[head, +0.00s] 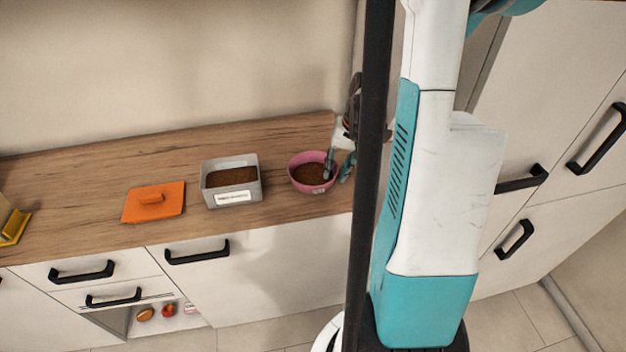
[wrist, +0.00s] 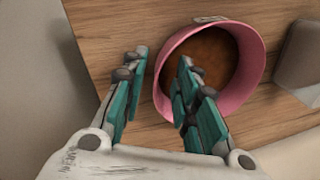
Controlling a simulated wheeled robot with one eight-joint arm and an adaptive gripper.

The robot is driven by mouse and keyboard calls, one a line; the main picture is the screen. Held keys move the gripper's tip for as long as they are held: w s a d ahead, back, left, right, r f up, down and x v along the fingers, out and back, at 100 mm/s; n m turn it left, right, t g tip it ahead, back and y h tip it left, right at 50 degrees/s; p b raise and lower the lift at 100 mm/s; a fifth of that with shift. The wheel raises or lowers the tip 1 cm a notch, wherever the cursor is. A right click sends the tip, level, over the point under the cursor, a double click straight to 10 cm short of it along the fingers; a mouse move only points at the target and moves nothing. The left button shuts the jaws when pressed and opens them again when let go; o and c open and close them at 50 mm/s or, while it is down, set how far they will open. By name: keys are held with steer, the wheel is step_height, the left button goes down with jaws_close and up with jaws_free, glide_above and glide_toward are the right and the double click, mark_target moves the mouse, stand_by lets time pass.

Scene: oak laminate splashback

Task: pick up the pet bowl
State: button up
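The pet bowl (head: 300,180) is a round pink bowl with brown contents and a small label, upright on the wooden counter. It also shows in the wrist view, with its pink wall (wrist: 245,85) right of centre. My gripper (head: 340,168) is at the bowl's right side in the head view. In the wrist view my gripper (wrist: 160,75) is open, one finger outside the bowl over the counter and the other over the bowl's inside, with the near rim between them. Contact with the rim cannot be told.
A grey labelled container (head: 247,190) with brown contents stands left of the bowl. An orange board-like item (head: 154,203) lies farther left, and a yellow object (head: 14,228) is at the far left. The counter (head: 90,180) has free room behind them. A drawer (head: 165,312) below stands open with small items.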

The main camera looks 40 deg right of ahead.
steer(key=shift+w+f, duration=0.1)
steer(key=shift+f, duration=0.35)
steer(key=shift+r, duration=0.1)
jaws_close()
